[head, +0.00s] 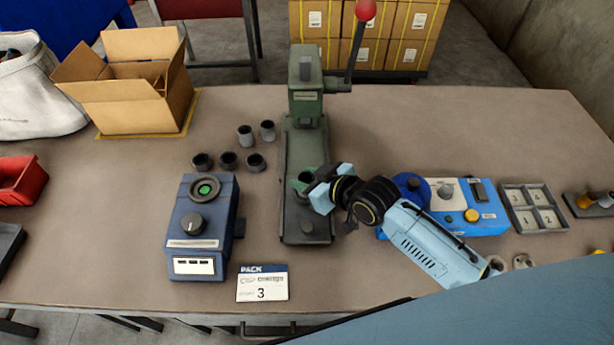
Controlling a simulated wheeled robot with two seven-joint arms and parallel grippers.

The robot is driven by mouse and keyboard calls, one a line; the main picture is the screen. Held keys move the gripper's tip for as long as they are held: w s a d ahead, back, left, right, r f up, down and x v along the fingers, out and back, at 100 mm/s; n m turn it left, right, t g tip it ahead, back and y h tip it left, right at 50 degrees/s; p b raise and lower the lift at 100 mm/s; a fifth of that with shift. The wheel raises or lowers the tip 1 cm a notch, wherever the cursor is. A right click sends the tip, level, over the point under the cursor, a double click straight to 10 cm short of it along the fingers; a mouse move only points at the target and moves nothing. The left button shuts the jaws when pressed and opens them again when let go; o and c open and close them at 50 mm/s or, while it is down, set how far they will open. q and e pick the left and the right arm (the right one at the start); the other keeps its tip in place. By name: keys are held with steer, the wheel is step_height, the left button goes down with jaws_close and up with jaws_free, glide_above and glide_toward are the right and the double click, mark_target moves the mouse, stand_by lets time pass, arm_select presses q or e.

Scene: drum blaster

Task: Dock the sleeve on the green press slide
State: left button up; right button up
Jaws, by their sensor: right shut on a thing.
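The green press (305,85) stands at the back middle of the table, with a lever that ends in a red ball. Its long green slide (304,228) runs toward me from under the press head. My right gripper (312,190) reaches in from the right over the slide's front half and is shut on a dark sleeve (303,178). The sleeve is at the green round seat on the slide. The fingers partly hide it, so I cannot tell whether it is fully down in the seat. My left gripper is not in view.
Several other dark and grey sleeves (228,160) stand left of the slide. A blue device (203,240) with a knob is at the front left, a PACK card (262,284) beside it. A bright blue box (470,222) and a numbered tray (534,208) are at right.

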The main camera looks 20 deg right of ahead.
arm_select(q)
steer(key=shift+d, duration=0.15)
arm_select(e)
steer(key=shift+f, duration=0.1)
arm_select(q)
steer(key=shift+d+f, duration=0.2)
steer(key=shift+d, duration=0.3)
arm_select(e)
steer(key=shift+f, duration=0.15)
arm_select(q)
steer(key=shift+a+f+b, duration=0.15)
steer(key=shift+b, duration=0.15)
arm_select(e)
steer(key=shift+f, duration=0.25)
steer(key=o, duration=0.7)
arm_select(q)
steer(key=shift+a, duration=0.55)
arm_select(e)
steer(key=shift+o, duration=0.7)
steer(key=shift+f, duration=0.1)
